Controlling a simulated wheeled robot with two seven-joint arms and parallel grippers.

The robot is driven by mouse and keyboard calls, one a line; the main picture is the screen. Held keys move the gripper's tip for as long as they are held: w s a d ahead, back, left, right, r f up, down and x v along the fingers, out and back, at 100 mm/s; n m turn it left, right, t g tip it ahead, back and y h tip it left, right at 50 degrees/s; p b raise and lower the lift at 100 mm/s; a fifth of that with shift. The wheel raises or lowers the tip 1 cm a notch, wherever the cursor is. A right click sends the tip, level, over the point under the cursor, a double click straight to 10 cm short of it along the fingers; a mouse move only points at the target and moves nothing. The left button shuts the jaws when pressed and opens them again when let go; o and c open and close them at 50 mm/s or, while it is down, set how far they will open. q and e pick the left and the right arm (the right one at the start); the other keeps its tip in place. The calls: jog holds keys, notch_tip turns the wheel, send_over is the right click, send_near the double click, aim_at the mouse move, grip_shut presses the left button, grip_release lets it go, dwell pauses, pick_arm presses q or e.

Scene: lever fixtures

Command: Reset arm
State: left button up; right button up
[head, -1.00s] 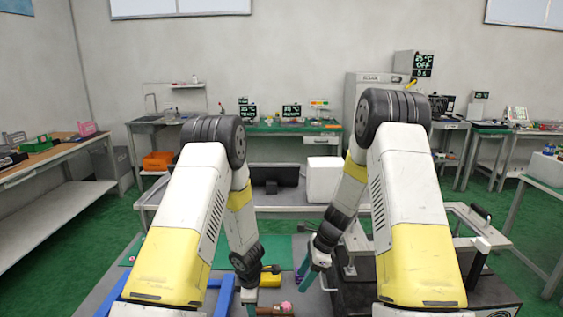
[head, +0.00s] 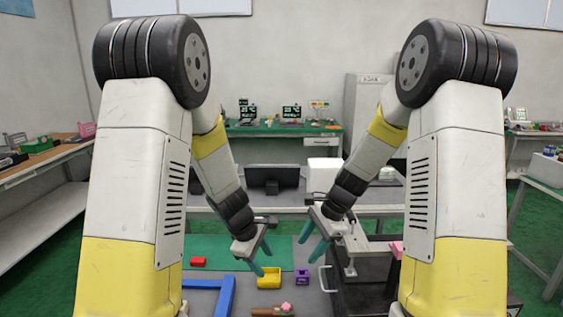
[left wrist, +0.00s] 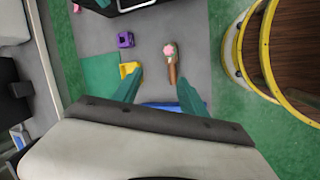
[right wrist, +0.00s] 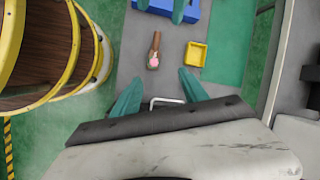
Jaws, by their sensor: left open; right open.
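Both of my arms are bent, with the elbows raised wide apart. A black box fixture (head: 345,302) with a pale handle stands under the right gripper. The upper arms hide parts of the bench.
A purple block (head: 302,276), a red block (head: 198,262), a brown piece (head: 286,312) with a pink top and a blue frame (head: 225,295) lie on the bench. A pink piece (head: 397,250) is near the black fixture.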

pick_arm(q)
jog(key=s+a+r+m+t+h, duration=0.1)
jog(key=s+a+r+m, duration=0.1)
jog(key=s+r+m, duration=0.6)
jog(key=s+a+r+m+t, duration=0.15)
jog(key=s+r, duration=0.25)
jog(key=r, duration=0.8)
jog(key=s+a+r+m+y, duration=0.2)
jog(key=s+a+r+m, duration=0.1)
jog(key=s, duration=0.4)
jog(key=shift+s+a+r+m+t, duration=0.25)
jog(key=shift+a+r+m+t, duration=0.15)
jog(key=shift+a+m, duration=0.65)
pick_arm(e)
jog(key=s+d+r+n+t+h, duration=0.1)
jog(key=s+d+r+n+t, duration=0.1)
jog(key=s+r+n, duration=0.5)
jog(key=s+d+r+n+t+h, duration=0.1)
jog(key=s+d+r+n, duration=0.3)
jog(key=s+r, duration=0.9)
jog(key=s+n+t, duration=0.1)
jog(key=n, duration=0.1)
jog(key=shift+d+n+t, duration=0.2)
jog(key=shift+n+t, duration=0.2)
